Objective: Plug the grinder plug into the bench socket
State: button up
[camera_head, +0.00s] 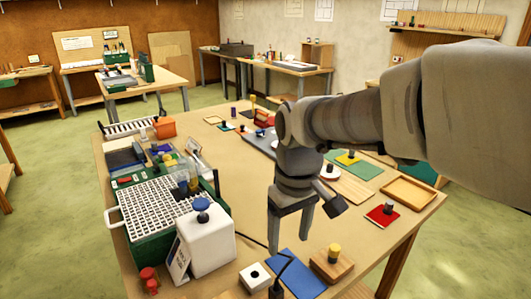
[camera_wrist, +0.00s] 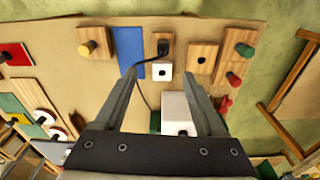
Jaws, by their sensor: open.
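A black plug (camera_head: 277,291) with a black cable stands at the near edge of the bench. My gripper (camera_head: 289,238) is open and empty above the bench, pointing down. In the wrist view the plug lies beyond the fingertips (camera_wrist: 162,70), between their lines.
A white bottle (camera_head: 208,240) with a blue cap stands left of my gripper. A blue mat (camera_head: 300,278) lies beside the plug, and a wooden block with a yellow knob (camera_head: 332,264) stands right of it. Another holed wooden block (camera_wrist: 204,50) is near the plug.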

aim_at(276, 288)
jog(key=shift+n+g, duration=0.3)
jog(key=shift+n, duration=0.2)
jog(key=f, duration=0.6)
jog(key=w+a+f+b, duration=0.1)
jog(key=f, duration=0.5)
jog(key=a+f+b, duration=0.1)
jog(key=f, duration=0.5)
jog(key=shift+w+f, duration=0.3)
jog(key=shift+f, duration=0.05)
grip_shut()
